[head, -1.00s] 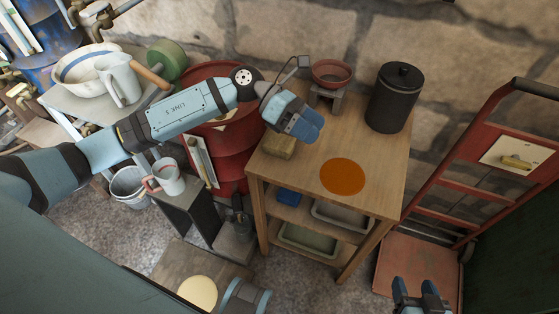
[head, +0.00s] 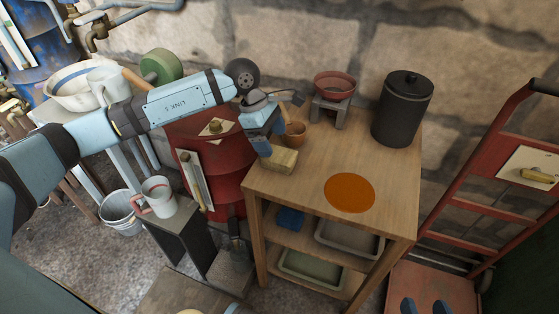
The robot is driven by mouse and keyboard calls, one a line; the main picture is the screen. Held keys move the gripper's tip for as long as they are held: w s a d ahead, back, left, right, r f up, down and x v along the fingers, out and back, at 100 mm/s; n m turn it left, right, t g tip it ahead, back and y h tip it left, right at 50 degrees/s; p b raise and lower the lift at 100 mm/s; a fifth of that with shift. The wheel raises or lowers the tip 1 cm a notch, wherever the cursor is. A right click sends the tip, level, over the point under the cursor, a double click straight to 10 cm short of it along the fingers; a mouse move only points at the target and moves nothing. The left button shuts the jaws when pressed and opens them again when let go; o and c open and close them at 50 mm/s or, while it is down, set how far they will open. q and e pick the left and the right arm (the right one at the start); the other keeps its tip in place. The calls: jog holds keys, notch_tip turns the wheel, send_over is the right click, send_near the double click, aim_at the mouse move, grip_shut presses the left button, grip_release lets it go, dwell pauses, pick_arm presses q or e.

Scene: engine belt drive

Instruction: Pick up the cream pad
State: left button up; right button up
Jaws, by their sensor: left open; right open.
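A cream-tan block-shaped pad (head: 281,161) lies flat near the left edge of the wooden table (head: 315,160). My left gripper (head: 262,144) is open and points down at the pad's back left edge. Its fingers overlap the pad's edge in this view, and I cannot tell whether they touch it. My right gripper (head: 425,306) is open at the bottom edge of the view, far from the pad, with only its fingertips showing.
A small brown pot (head: 295,133) stands just behind the pad. An orange disc (head: 350,193) lies in the table's front middle. A red bowl (head: 334,84) on a stand and a dark canister (head: 403,108) stand at the back. A red barrel (head: 215,165) is left of the table.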

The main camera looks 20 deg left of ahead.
aim_at(279, 154)
pick_arm(q)
jog(key=b+x, duration=0.1)
jog(key=x, duration=0.4)
jog(key=shift+s+d+f, duration=0.15)
jog(key=shift+d+f, duration=0.05)
jog(key=shift+f, duration=0.1)
jog(key=c, duration=0.7)
pick_arm(e)
jog(key=shift+w+a+r+t+y, duration=0.15)
jog(key=shift+a+r+t+y, duration=0.15)
jog(key=shift+r, duration=0.3)
jog(key=shift+w+a+r+t+y, duration=0.2)
jog(key=shift+a+r+t, duration=0.2)
jog(key=shift+r, duration=0.15)
